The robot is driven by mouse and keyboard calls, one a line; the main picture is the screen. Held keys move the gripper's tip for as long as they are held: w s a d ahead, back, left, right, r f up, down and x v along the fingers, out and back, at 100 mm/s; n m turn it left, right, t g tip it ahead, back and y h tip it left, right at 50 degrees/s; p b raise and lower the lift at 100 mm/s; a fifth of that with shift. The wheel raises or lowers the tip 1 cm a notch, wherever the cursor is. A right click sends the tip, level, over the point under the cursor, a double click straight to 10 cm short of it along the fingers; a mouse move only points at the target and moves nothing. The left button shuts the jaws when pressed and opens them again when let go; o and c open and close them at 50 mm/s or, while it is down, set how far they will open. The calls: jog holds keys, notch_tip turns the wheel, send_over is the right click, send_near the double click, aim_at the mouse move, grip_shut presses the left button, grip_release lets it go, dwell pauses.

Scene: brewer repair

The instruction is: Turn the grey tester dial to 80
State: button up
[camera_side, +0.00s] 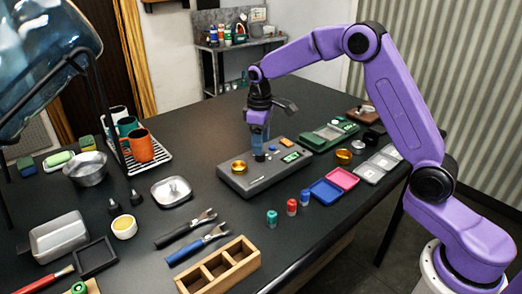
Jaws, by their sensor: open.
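The grey tester (233,182) is a flat box in the middle of the black table. On its top are a round brass part (239,167), a small orange part (286,143) and a small green display (291,157), too small to read. My gripper (260,156) points straight down over the middle of the tester, with its fingertips at or just above the top face. The jaws are open, but the gap between them is hard to see. The grey dial cannot be made out clearly; it may be hidden by the fingers. I cannot tell whether they touch it.
A green device (318,141) stands close behind the tester to the right. Blue (325,191) and pink (343,178) trays and small coloured bottles (292,206) lie to the right and front.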

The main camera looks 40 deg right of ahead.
jog(key=shift+f, duration=1.95)
jog(key=shift+c, duration=0.2)
jog(key=c, duration=1)
